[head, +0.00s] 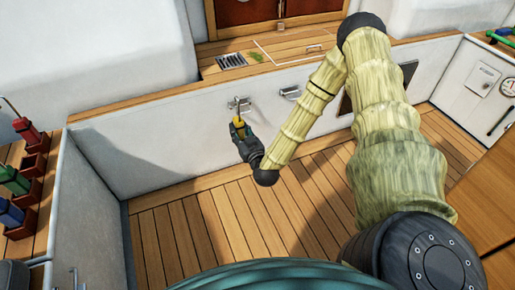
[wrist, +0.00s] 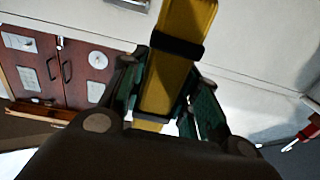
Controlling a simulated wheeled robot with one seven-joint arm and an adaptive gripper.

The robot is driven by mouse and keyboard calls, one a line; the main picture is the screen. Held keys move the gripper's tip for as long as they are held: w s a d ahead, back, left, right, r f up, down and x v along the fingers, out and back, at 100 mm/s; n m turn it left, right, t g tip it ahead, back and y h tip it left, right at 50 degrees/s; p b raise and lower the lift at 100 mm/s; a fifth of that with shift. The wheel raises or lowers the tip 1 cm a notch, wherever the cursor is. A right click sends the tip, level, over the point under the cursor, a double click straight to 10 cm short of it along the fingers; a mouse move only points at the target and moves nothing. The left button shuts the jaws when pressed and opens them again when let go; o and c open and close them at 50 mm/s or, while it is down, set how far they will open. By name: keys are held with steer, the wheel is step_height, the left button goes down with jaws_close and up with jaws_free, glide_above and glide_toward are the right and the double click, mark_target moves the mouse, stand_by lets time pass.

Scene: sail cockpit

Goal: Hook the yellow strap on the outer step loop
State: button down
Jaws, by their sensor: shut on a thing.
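My gripper (head: 240,130) is shut on the yellow strap (head: 237,121), close in front of the white step face. In the wrist view the strap (wrist: 182,30) stands between my two fingers, with a dark band around it above them. A metal loop (head: 238,102) is fixed on the step face just above the strap's top end in the head view. I cannot tell whether the strap touches or is hooked on it. A second metal fitting (head: 290,92) is on the same face to the right. Which is the outer loop is not clear.
A dark recess is in the step face behind my arm. Wooden doors (head: 243,12) are above the step. A rack with red, green and blue handled tools (head: 28,160) stands at the left. The slatted floor (head: 200,225) is clear.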

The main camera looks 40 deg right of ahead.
steer(key=d+f+b, duration=0.4)
steer(key=f+b, duration=0.2)
steer(key=f, duration=0.2)
steer(key=d+f+b, duration=0.4)
steer(key=f+b, duration=0.3)
steer(key=f, duration=0.1)
steer(key=w+d+f+b, duration=0.1)
steer(key=w+b, duration=0.2)
steer(key=w, duration=0.3)
steer(key=w+d+f+h+b, duration=0.1)
steer(key=w+d+f+b, duration=0.1)
steer(key=w+b, duration=0.2)
steer(key=shift+w+d+f+m+g, duration=0.15)
steer(key=shift+w+f+m+g, duration=0.15)
steer(key=shift+w, duration=1.2)
steer(key=shift+b, duration=0.3)
steer(key=c, duration=1)
jaws_free()
steer(key=shift+o, duration=0.2)
steer(key=shift+s, duration=0.1)
steer(key=v, duration=1.2)
